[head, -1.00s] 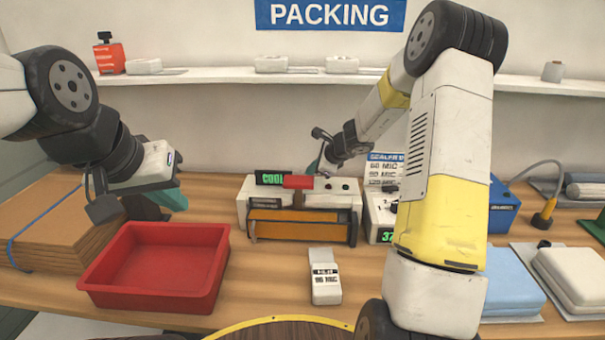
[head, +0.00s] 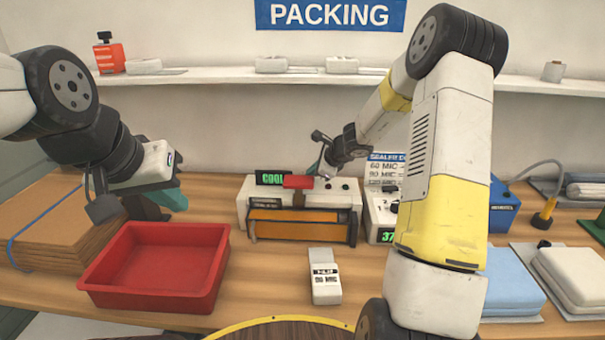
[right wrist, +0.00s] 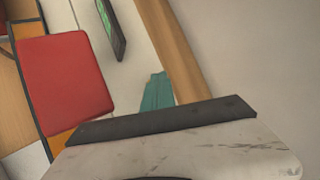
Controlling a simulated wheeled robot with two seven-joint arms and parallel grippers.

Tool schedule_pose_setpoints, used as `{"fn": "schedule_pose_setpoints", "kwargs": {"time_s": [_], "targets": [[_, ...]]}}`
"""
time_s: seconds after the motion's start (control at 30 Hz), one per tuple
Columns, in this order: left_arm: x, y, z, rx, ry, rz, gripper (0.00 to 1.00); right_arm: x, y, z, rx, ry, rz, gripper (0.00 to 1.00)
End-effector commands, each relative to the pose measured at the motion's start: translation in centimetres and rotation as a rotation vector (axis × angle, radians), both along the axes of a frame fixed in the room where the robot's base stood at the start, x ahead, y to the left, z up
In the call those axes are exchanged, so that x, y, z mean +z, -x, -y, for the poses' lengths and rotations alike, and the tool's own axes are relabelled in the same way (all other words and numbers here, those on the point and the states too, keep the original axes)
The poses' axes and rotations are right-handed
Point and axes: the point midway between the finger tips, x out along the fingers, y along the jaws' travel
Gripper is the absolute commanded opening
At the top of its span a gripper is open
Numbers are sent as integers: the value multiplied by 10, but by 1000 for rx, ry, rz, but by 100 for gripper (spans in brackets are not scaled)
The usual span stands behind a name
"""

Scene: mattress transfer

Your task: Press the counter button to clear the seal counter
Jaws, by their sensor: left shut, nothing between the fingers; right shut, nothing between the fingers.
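The counter unit (head: 372,222) is a white box right of the sealer, with a green display (head: 388,236) that reads 37. Dark knobs or buttons show on it; my right arm covers its right side, and I cannot tell which is the counter button. The sealer (head: 300,196) is white, with a red handle (head: 299,182) and a green "COOL" display (head: 271,178). My right gripper (head: 314,168) is shut and empty just above and behind the red handle; its teal tip shows in the right wrist view (right wrist: 157,92). My left gripper (head: 174,199) is shut and empty above the table.
A red tray (head: 95,275) stands front left, beside stacked cardboard (head: 45,225). Blue and white pads (head: 575,273) and a blue box (head: 502,215) are at right. A shelf (head: 230,79) runs along the back wall.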

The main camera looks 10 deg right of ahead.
Motion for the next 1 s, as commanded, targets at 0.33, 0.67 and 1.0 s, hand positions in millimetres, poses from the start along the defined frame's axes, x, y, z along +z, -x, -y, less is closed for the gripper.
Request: {"fn": "schedule_pose_setpoints", "kwargs": {"time_s": [0.33, 0.67, 1.0], "targets": [[0, 0, 0, 0, 0, 0, 0, -5, 0, 0, 1, 0, -1, 0], [0, 0, 0, 0, 0, 0, 0, -9, 1, 0, 0, 0, -2, 0], [0, 0, 0, 0, 0, 0, 0, -9, 1, 0, -1, 1, -2, 0]]}}
